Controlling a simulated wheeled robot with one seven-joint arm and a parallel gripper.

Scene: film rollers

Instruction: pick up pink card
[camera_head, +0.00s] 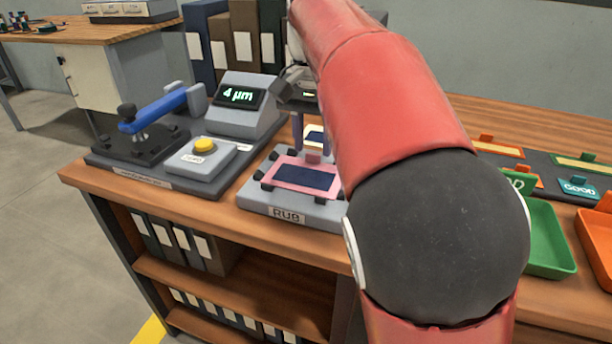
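The pink card (290,161), a pink frame around a dark panel, lies flat on the grey fixture (258,194) labelled RUB. A small pink tab stands up at its far edge. Dark clips or knobs sit along its sides. My gripper (313,143) points down just above the card's far edge, close to the tab. Its two purplish fingers look apart, with a gap between them. I cannot tell whether they touch the tab. My red arm hides the fixture's right side.
To the left stand a display (240,95) reading 4 µm, a yellow button (204,144) and a blue-handled press (155,110). Binders (245,40) stand behind. To the right are a green tray (546,240), an orange tray (597,240) and a card rack.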

